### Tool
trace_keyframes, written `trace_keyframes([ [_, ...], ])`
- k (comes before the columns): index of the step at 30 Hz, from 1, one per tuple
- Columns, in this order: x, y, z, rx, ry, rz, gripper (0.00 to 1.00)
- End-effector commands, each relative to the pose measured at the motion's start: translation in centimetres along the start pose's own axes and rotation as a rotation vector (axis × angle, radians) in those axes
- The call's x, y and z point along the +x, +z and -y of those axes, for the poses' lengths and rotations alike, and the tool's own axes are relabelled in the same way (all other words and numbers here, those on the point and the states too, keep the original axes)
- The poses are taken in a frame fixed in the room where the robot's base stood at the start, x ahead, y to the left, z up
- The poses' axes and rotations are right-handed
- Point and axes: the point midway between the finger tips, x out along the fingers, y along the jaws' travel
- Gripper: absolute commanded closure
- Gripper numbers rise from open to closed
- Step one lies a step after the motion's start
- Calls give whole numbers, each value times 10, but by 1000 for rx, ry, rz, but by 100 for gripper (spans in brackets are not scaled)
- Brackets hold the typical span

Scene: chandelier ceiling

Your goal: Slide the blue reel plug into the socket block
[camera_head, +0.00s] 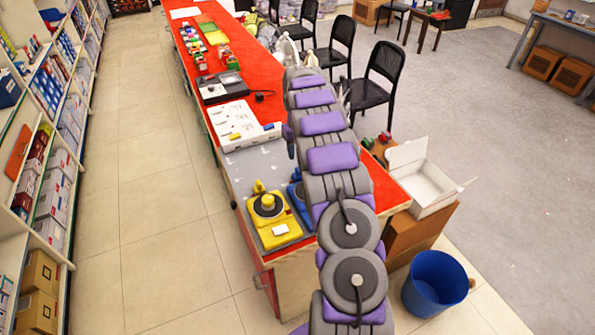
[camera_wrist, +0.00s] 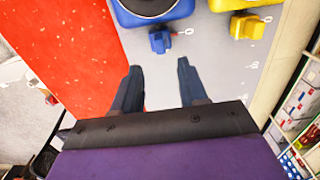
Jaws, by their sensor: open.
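The blue reel (camera_head: 297,196) sits on the grey mat (camera_head: 258,160), partly hidden behind my arm in the head view. The wrist view shows the edge of the blue reel (camera_wrist: 150,12) at the top and the blue plug (camera_wrist: 160,41) on the mat just beyond my fingertips. My gripper (camera_wrist: 158,70) is open and empty, its fingers apart, with the plug ahead of the gap and not between them. A white block (camera_head: 240,124), which looks like the socket block, lies on the table beyond the mat with a small yellow piece on it.
A yellow reel (camera_head: 274,221) with a yellow plug (camera_wrist: 247,26) is beside the blue one. The red table (camera_head: 245,62) carries a black device (camera_head: 221,88) and small items farther off. Shelves (camera_head: 45,150) line the left; a white box (camera_head: 420,180) and blue bin (camera_head: 436,284) are right.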

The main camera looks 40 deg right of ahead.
Motion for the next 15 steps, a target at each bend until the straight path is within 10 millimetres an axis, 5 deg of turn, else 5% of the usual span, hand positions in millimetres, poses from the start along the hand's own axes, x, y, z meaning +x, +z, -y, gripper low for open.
trace_keyframes([
  [6,47,1,0,1,0,3,57],
  [15,83,0,1,1,2,-1,57],
])
